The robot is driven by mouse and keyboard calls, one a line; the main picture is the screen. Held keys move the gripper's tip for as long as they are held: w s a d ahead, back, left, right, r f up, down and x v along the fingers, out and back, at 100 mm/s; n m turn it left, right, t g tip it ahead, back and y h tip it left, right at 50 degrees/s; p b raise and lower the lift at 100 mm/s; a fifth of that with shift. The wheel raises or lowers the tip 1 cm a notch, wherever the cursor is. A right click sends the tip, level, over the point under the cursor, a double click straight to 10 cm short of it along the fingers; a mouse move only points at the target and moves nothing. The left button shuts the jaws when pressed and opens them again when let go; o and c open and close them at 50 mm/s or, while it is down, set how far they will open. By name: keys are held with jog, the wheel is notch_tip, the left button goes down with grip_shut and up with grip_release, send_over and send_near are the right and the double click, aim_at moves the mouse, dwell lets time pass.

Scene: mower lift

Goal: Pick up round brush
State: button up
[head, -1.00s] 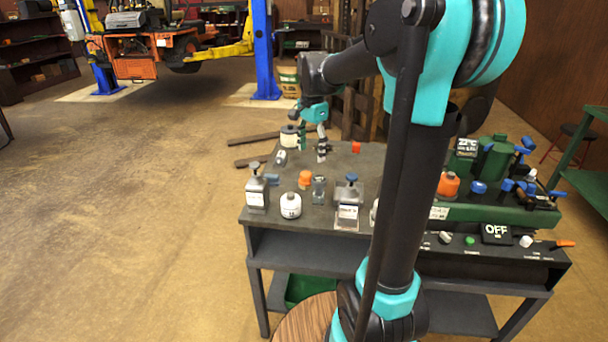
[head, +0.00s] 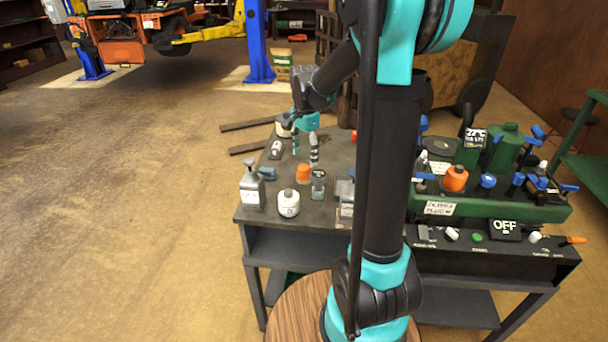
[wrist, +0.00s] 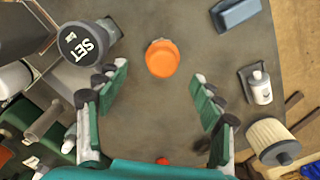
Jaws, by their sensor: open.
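My gripper (head: 305,149) is open and empty above the back left part of the workbench top (head: 334,160). In the wrist view the gripper (wrist: 160,78) points down, with its green-padded fingers wide apart. A round orange piece (wrist: 162,58) lies just beyond and between the fingertips; it also shows in the head view (head: 303,173). I cannot tell for certain which piece is the round brush.
A blue-grey block (wrist: 237,14), a small white bottle on a dark tray (wrist: 260,88) and a dark SET knob (wrist: 82,43) surround the fingers. A green machine (head: 490,190) fills the right.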

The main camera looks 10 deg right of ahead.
aim_at(304, 167)
jog(key=shift+w+a+f, duration=0.1)
jog(key=shift+w+f, duration=0.05)
jog(key=shift+f, duration=1.85)
jog(key=shift+w+f, duration=0.1)
jog(key=shift+f, duration=1.85)
jog(key=c, duration=1.4)
jog(key=shift+r, duration=0.15)
notch_tip(304, 167, up, 20)
jog(key=shift+f, duration=0.1)
